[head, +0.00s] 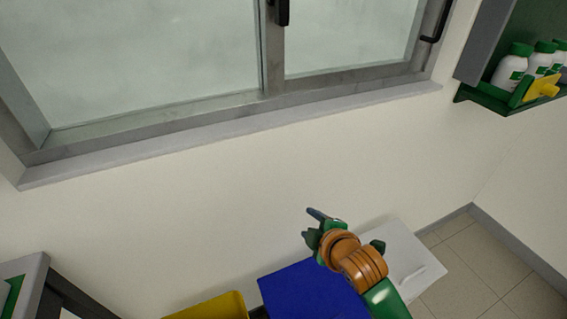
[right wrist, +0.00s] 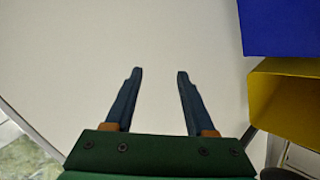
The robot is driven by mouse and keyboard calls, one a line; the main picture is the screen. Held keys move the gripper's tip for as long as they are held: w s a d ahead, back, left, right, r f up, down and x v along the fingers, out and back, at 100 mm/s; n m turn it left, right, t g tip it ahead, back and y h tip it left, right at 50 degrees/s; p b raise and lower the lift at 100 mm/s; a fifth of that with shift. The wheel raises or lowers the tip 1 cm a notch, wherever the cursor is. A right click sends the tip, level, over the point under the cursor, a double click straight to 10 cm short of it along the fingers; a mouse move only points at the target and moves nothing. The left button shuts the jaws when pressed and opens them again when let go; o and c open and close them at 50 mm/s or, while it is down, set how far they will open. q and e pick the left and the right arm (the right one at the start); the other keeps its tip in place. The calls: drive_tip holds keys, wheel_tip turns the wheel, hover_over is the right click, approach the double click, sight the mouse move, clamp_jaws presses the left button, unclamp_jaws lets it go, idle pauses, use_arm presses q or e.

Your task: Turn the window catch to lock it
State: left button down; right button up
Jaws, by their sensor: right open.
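The sliding window (head: 155,60) has a grey metal frame and frosted panes. A small black fitting, which looks like the catch (head: 282,11), sits on the middle upright at the top edge of the head view, partly cut off. My right gripper (head: 317,218) is well below the sill in the head view, in front of the pale wall and away from the catch. In the right wrist view its two dark fingers (right wrist: 160,75) are apart with nothing between them. The catch does not show in that view. My left gripper is not in view.
A black handle (head: 437,24) is on the window's right side. The sill (head: 230,127) juts out below the window. A green shelf with white bottles (head: 511,65) hangs at right. Blue (head: 312,291), yellow (head: 213,308) and white (head: 398,258) boxes stand below. The wall under the sill is bare.

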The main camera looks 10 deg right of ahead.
drive_tip(key=w+r+n+t, duration=0.2)
drive_tip(key=w+r+n, duration=0.2)
drive_tip(key=r, duration=0.3)
drive_tip(key=w+r+n+t, duration=0.3)
drive_tip(key=w+r+n, duration=0.1)
drive_tip(key=r, duration=0.3)
wheel_tip(320, 180, up, 28)
drive_tip(key=n+t+y+p, duration=0.3)
drive_tip(key=n+t, duration=0.3)
drive_tip(key=n, duration=1)
hover_over(283, 26)
drive_tip(key=shift+w+d+r, duration=0.1)
drive_tip(key=shift+w+r, duration=0.2)
drive_tip(key=shift+w, duration=0.25)
drive_tip(key=shift+t, duration=0.3)
clamp_jaws()
